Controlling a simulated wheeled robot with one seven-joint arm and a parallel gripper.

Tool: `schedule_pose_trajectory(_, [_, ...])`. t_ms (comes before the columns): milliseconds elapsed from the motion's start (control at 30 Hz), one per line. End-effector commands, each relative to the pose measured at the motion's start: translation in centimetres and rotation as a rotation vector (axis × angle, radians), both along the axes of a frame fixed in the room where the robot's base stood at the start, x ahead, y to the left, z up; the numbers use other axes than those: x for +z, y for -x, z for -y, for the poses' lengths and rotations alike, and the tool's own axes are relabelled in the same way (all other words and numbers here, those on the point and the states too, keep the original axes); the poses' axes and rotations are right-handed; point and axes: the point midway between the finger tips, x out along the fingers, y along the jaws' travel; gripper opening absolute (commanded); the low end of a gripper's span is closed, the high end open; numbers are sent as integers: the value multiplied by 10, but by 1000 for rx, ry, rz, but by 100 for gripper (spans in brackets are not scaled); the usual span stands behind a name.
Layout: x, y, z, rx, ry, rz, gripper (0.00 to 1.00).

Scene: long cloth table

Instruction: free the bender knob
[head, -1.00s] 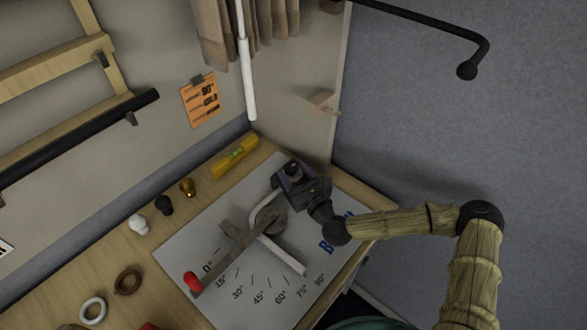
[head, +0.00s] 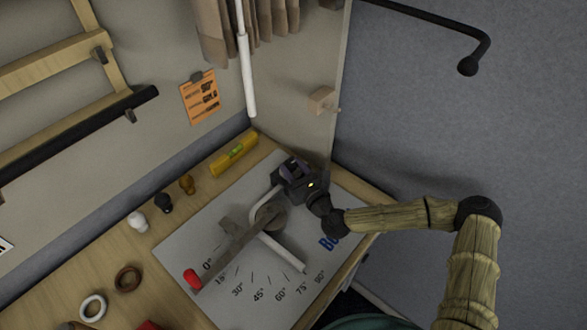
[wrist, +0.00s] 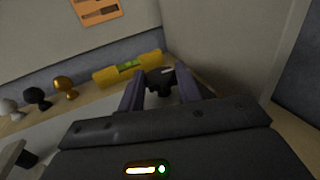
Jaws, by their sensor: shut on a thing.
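The bender stands on the white angle sheet (head: 205,240). It has a grey round former (head: 271,214), a long grey lever (head: 235,248) with a red tip (head: 192,278), and a bent white tube (head: 283,254). My gripper (head: 289,167) is at the bender's far end, by the upper end of the tube. In the wrist view its two purple-grey fingers are shut on a dark knob (wrist: 161,78), whose top shows between them. The knob's lower part and its seat are hidden by my gripper. The lever points near the 0° mark.
A yellow level (head: 234,153) lies near the wall behind. Brass (head: 187,184), black (head: 163,203) and white (head: 138,221) knobs stand to the left. Brown (head: 127,279) and white (head: 93,307) rings lie front left. A side panel (head: 300,85) rises close behind my gripper.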

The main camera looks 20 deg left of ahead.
Motion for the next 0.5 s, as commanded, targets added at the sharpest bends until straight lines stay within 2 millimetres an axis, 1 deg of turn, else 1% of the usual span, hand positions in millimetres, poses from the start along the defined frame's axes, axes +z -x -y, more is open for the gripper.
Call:
schedule_pose_trajectory(33, [-3,-1,1,7,1,0,11])
schedule_pose_trajectory(267, [-5,-3,2,83,0,2,11])
schedule_pose_trajectory(500, [-8,-5,4,210,0,1,11])
